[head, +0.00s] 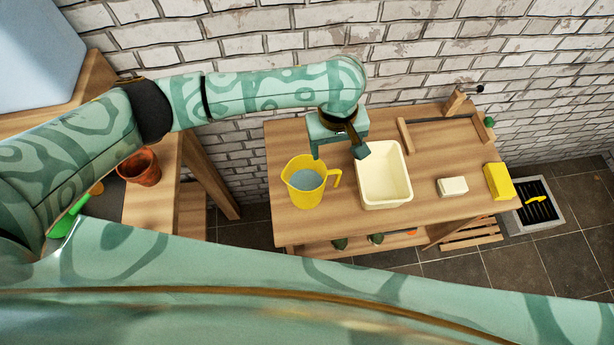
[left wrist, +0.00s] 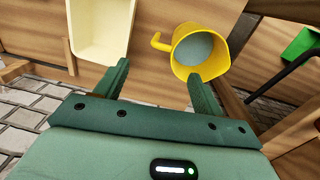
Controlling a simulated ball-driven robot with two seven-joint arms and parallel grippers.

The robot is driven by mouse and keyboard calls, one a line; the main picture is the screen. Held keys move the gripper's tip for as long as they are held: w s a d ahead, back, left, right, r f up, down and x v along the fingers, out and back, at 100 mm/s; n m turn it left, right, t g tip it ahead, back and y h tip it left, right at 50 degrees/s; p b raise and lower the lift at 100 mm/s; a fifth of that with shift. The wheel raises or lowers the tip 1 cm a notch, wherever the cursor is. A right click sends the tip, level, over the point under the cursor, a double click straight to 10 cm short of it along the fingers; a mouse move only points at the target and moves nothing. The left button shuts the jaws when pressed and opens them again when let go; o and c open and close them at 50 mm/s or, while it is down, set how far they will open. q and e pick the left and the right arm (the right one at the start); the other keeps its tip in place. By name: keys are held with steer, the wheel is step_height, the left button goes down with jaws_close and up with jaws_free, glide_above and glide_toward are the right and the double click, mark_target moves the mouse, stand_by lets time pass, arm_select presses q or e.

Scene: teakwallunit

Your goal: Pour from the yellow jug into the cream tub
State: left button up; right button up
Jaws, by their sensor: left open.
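The yellow jug (head: 305,184) stands upright on the wooden table with grey-blue contents inside. Its handle points right, toward the cream tub (head: 384,200). The tub is rectangular, looks empty, and stands just right of the jug. My left gripper (head: 338,152) is open and empty, above the table behind the gap between jug and tub. In the left wrist view, the open fingers (left wrist: 160,80) point toward the jug (left wrist: 205,50) and its handle, with the tub (left wrist: 101,28) at upper left. The gripper does not touch the jug. My right gripper is not in view.
A white block (head: 452,187) and a yellow block (head: 498,181) lie on the table (head: 345,228) right of the tub. A terracotta pot (head: 140,168) stands on the left bench. A brick wall is close behind the table.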

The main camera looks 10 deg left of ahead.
arm_select(q)
steer(key=b, duration=0.2)
glide_above(333, 171)
step_height(333, 171, down, 6)
steer(key=shift+w+r, duration=0.1)
steer(key=shift+r, duration=0.15)
steer(key=f, duration=0.1)
steer(key=f+b, duration=0.1)
steer(key=shift+w+d+f+b, duration=0.1)
steer(key=shift+w+f+b, duration=0.1)
steer(key=shift+f+b, duration=0.15)
steer(key=shift+s+f, duration=0.1)
steer(key=shift+f, duration=0.3)
step_height(333, 171, down, 5)
steer(key=b, duration=0.3)
steer(key=shift+s+b, duration=0.1)
steer(key=shift+b, duration=0.3)
steer(key=shift+r, duration=0.15)
steer(key=shift+c, duration=0.3)
steer(key=c, duration=1.4)
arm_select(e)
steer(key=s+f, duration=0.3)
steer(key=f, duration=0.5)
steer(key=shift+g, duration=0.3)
arm_select(q)
steer(key=shift+r, duration=0.1)
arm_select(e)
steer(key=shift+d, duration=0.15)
